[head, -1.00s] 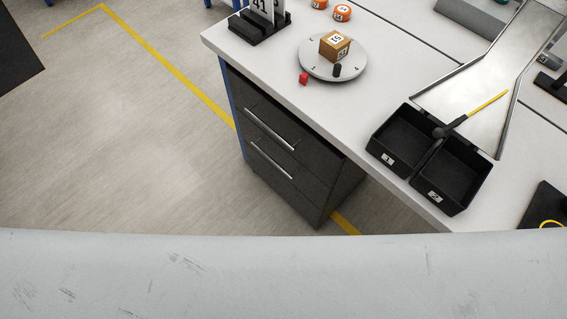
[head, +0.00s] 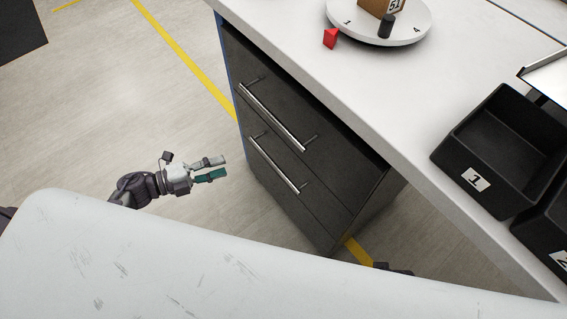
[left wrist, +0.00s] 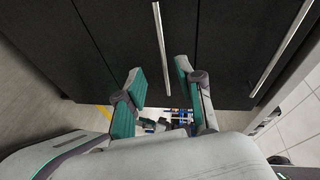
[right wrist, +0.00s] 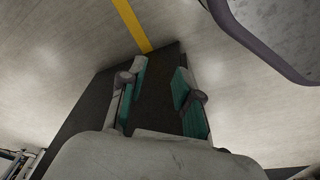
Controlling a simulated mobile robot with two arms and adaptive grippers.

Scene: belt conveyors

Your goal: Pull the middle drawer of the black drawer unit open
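The black drawer unit (head: 330,165) stands under the white worktop, its visible drawers shut. In the head view its upper visible handle (head: 272,117) and lower visible handle (head: 275,165) are slim metal bars. My left gripper (head: 224,168) is open and empty, left of the drawer fronts and apart from them. In the left wrist view a handle (left wrist: 161,45) lies ahead of the open fingers (left wrist: 158,74); another handle (left wrist: 282,45) is to the right. I cannot tell which drawer is the middle one. My right gripper (right wrist: 160,69) is open and empty, mostly hidden in the head view.
The white worktop (head: 400,110) overhangs the drawers. On it are a round turntable (head: 410,28), a red block (head: 331,38) and a black bin (head: 445,157) marked 1. The floor (head: 120,100) left of the drawers is clear, with a yellow line (head: 185,55).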

